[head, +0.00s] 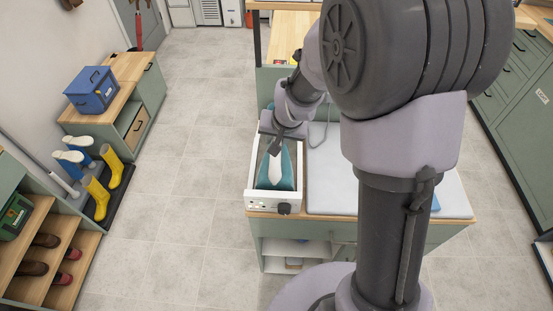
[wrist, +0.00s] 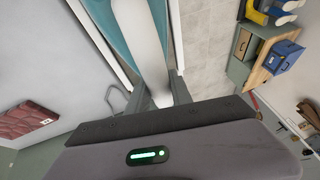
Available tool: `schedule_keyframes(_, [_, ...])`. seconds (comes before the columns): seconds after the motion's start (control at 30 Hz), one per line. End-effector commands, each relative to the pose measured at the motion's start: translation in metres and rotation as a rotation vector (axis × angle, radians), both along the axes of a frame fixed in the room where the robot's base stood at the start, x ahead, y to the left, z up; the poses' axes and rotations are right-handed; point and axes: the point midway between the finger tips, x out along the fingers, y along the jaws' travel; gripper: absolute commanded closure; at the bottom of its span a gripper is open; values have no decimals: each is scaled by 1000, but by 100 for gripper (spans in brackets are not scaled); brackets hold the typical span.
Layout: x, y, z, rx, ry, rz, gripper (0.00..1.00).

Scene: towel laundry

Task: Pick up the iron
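The iron (head: 276,168), teal with a white middle part, lies in a white open-topped holder (head: 249,178) on the near left of the counter. Its white part (wrist: 150,40) and teal sides fill the top middle of the wrist view. My gripper (head: 276,147) is at the iron's far end, pointing down at it. In the wrist view, my gripper's fingers (wrist: 160,94) lie on both sides of the white part. I cannot tell whether they press on it or only stand beside it. My arm hides part of the counter in the head view.
A pale ironing pad (head: 326,190) lies right of the holder, with a thin wire frame (head: 318,134) behind it. A blue box (head: 92,90) and yellow boots (head: 97,195) are at left. The floor between is clear.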

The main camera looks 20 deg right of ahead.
Motion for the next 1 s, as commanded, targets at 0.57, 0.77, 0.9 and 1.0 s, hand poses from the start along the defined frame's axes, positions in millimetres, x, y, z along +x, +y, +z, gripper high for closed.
schedule_keyframes(0.57, [0, 0, 0, 0, 0, 0, 100])
schedule_keyframes(0.77, [0, 0, 0, 0, 0, 0, 100])
schedule_keyframes(0.9, [0, 0, 0, 0, 0, 0, 100])
schedule_keyframes(1.0, [0, 0, 0, 0, 0, 0, 100])
